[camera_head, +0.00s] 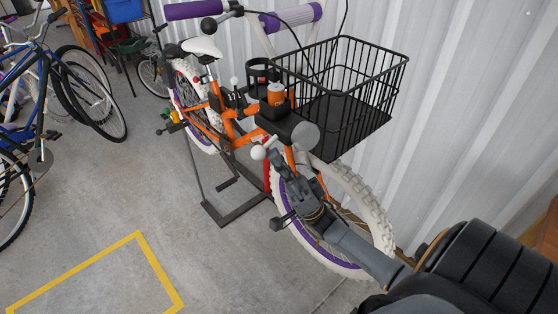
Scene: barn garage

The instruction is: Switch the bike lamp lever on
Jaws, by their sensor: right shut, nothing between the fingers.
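The orange bike (243,139) stands upright with white tyres and a black front basket. A dark lamp with a pale grey round face (304,136) sits below the basket at the front of the bike. A short lever with a white ball knob (258,152) sticks out to the lower left of the lamp. My right gripper (277,160) reaches in from the lower right, its fingers shut and empty, close beside the lever. I cannot tell whether they touch. My gripper and arm hide part of the front wheel. My left gripper is out of view.
The black wire basket (366,98) hangs above the lamp, close to a corrugated metal wall (455,110). A dark stand (235,209) holds the bike. Other bikes (38,95) are at the left; the concrete floor between is clear.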

